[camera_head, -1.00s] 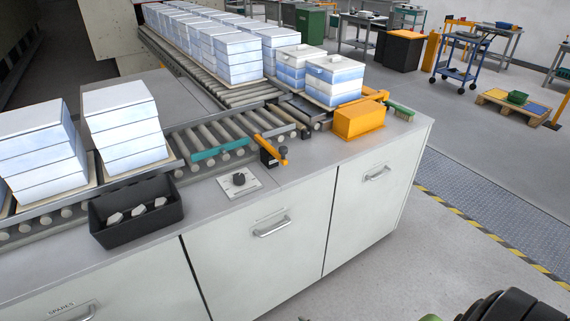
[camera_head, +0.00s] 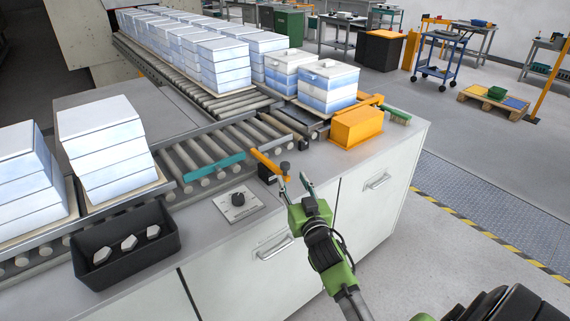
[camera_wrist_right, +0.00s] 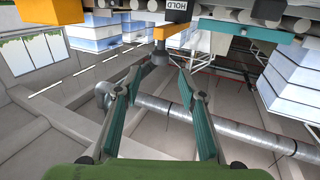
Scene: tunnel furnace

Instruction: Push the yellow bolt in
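The yellow bolt (camera_head: 266,163) is a short orange-yellow bar at the near edge of the roller conveyor, on a dark mount, with a dark knob (camera_head: 285,167) at its near end. My right gripper (camera_head: 293,184) is open and empty, its fingers pointing at the bolt's near end. In the right wrist view the bolt (camera_wrist_right: 167,32) and its knob (camera_wrist_right: 159,56) are ahead of the gripper (camera_wrist_right: 160,82), roughly centred between the two teal-padded fingers. The knob appears just beyond the fingertips; I cannot tell whether they touch. My left gripper is not in view.
A teal bar (camera_head: 214,167) lies across the rollers beside the bolt. A dial plate (camera_head: 238,205) and a black bin (camera_head: 126,250) with pale pieces are to the left. An orange box (camera_head: 357,127) and green brush (camera_head: 396,115) are to the right. White box stacks stand on the conveyor.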

